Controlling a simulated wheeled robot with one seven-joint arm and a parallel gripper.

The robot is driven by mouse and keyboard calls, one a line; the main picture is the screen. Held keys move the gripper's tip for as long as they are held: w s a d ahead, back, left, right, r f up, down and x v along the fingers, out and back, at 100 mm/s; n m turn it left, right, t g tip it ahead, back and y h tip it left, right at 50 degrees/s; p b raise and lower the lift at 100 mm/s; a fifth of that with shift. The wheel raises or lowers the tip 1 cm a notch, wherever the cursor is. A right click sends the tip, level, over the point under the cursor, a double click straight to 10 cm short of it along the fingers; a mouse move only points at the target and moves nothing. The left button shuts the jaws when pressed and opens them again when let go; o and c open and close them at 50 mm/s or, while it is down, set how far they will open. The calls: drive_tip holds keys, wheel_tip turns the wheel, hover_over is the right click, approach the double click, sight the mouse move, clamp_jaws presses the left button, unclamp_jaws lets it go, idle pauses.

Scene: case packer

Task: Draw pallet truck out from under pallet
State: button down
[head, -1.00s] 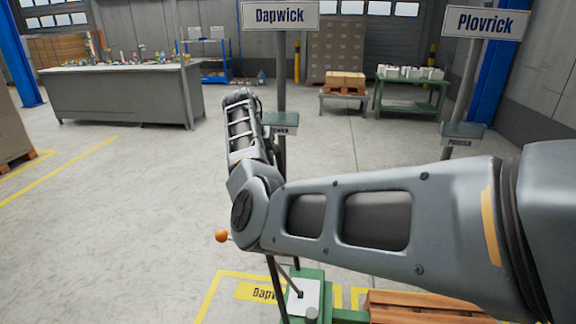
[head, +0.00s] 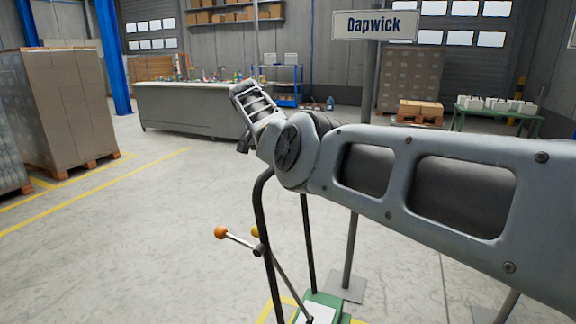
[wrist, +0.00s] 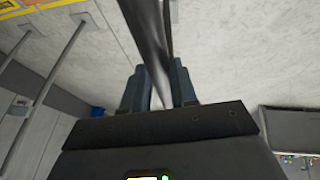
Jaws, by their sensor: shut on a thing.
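The pallet truck stands low in the head view. Its green body (head: 326,308) is cut by the bottom edge, and its black bar handle (head: 260,215) rises beside my arm. A lever with an orange ball (head: 221,233) sticks out at the handle. In the wrist view my gripper (wrist: 160,88) is shut on the handle's dark bar (wrist: 148,35), which runs between the two fingers. In the head view my arm hides the top of the handle and the grip. The pallet and the truck's forks are not visible now.
The Dapwick sign (head: 375,25) stands on a post just beyond my arm. A long grey workbench (head: 195,108) is at the back. Wrapped pallet loads (head: 60,105) stand at the left behind yellow floor lines. The floor (head: 130,240) at left and middle is clear.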

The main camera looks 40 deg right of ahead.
drive_tip(key=shift+w+a, duration=0.2)
drive_tip(key=shift+w, duration=0.35)
drive_tip(key=c, duration=0.9)
unclamp_jaws()
drive_tip(key=shift+v, duration=3.85)
